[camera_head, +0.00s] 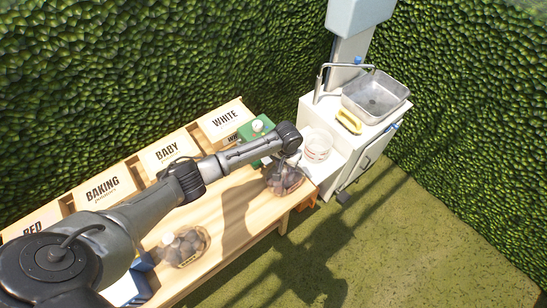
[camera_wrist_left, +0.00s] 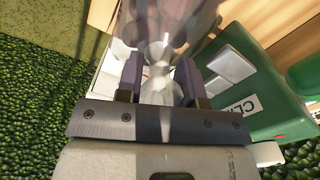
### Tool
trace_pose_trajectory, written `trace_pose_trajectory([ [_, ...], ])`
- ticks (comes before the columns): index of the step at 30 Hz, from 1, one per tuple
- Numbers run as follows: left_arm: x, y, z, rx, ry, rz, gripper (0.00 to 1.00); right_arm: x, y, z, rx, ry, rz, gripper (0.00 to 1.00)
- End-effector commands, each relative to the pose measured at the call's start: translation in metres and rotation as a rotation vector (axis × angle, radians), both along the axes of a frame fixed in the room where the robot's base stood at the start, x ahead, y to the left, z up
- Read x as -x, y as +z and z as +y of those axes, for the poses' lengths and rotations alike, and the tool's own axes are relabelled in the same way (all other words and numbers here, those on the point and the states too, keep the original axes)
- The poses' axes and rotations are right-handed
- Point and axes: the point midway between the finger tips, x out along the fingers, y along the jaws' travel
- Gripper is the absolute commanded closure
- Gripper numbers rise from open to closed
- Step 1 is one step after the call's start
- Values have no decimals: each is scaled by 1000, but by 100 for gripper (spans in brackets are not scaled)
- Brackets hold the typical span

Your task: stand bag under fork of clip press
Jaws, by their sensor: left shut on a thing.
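My left gripper (camera_head: 287,156) reaches over the far right end of the wooden table and is shut on the gathered neck of a clear bag (camera_head: 290,181) of dark round potatoes. The bag hangs upright below the fingers, beside the green clip press (camera_head: 258,129). In the left wrist view the bag neck (camera_wrist_left: 160,75) is between the two fingers (camera_wrist_left: 158,80), and the green press (camera_wrist_left: 250,85) with part of its label stands to the right. The fork is not clearly seen, and whether the bag touches the table cannot be told. My right gripper is out of view.
Another filled bag (camera_head: 183,246) lies on the table nearer me. Labelled bins (camera_head: 166,152) line the table's back. A white tub (camera_head: 317,146) stands right of the held bag, by a white cabinet with a metal sink (camera_head: 376,96). Open floor (camera_head: 400,230) lies at right.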

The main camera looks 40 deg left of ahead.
Motion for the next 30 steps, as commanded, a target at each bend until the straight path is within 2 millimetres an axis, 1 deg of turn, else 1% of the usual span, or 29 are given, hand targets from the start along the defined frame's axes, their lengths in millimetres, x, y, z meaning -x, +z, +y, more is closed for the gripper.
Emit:
trace_pose_trajectory([
  [1, -3, -1, 4, 1, 0, -4, 100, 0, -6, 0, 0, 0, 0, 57],
  [4, -4, 1, 9, 1, -1, -4, 100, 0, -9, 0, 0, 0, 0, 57],
  [10, -5, 1, 13, 0, -2, -3, 100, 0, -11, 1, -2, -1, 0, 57],
  [13, -6, 0, 18, 0, -3, -3, 100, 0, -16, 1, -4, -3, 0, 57],
  [26, -14, -1, 53, -1, -5, -4, 100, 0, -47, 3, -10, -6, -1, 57],
  [30, -15, -2, 50, 1, -10, -5, 100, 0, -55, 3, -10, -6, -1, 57],
])
